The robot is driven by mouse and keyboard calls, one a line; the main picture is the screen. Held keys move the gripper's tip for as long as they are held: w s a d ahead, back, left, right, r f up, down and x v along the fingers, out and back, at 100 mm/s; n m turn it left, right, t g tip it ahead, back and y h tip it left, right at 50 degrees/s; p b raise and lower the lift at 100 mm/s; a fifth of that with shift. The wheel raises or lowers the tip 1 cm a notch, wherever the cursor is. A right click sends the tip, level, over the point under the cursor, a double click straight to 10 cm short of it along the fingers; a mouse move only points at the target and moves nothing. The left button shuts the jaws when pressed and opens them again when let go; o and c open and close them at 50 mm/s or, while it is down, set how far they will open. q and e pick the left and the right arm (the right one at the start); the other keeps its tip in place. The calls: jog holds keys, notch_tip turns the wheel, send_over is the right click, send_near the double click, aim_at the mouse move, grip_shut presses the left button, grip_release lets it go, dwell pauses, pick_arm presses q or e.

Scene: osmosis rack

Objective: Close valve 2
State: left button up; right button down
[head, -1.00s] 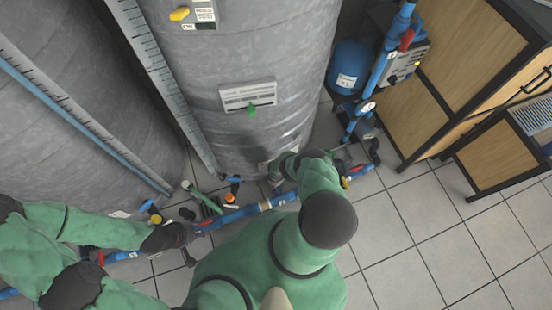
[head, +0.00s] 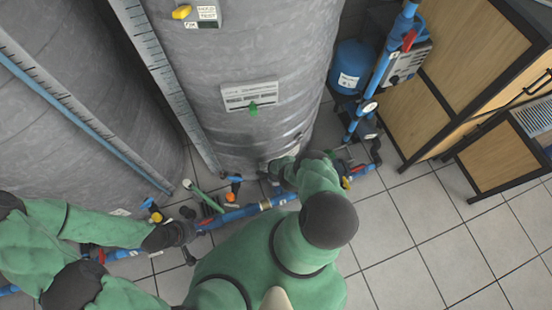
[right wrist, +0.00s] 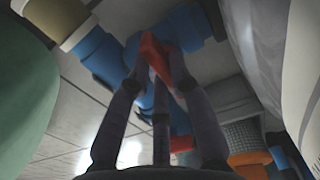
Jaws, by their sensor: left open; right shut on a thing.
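A red valve handle (right wrist: 156,52) on a blue valve body and pipe (right wrist: 186,30) shows in the right wrist view. No number is readable on it, so I cannot tell from the picture that it is valve 2. My right gripper (right wrist: 158,68) is shut on this red handle, with its dark fingers on both sides. In the head view my right forearm covers most of that gripper at the foot of the tank. My left gripper (head: 190,240) is open beside the blue floor pipe (head: 236,214), left of my right arm.
A large grey tank (head: 230,60) stands directly behind the pipes, with another at left. A blue vessel (head: 354,66) and upright blue pipe stand at right, near wooden cabinets (head: 455,60). The tiled floor (head: 420,230) at right is clear.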

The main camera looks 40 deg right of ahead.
dwell(0.3)
jog(key=c, duration=1.1)
grip_release()
jog(key=shift+w+r, duration=0.1)
jog(key=shift+r, duration=5.9)
